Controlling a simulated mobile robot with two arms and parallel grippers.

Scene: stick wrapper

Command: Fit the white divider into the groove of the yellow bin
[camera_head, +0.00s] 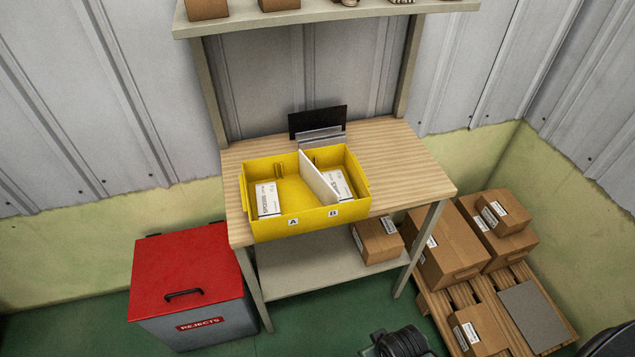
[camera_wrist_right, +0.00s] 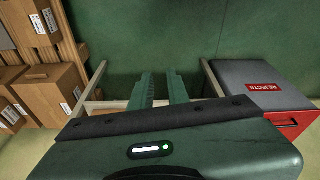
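My left gripper is not in view.
White-labelled packs lie in the bin's left (camera_head: 268,199) and right (camera_head: 338,184) parts. A black panel (camera_head: 318,121) stands in a holder behind the bin. A red-lidded rejects box (camera_head: 187,265) is at left, cartons on a pallet (camera_head: 530,283) at right. The tabletop's right side is clear.

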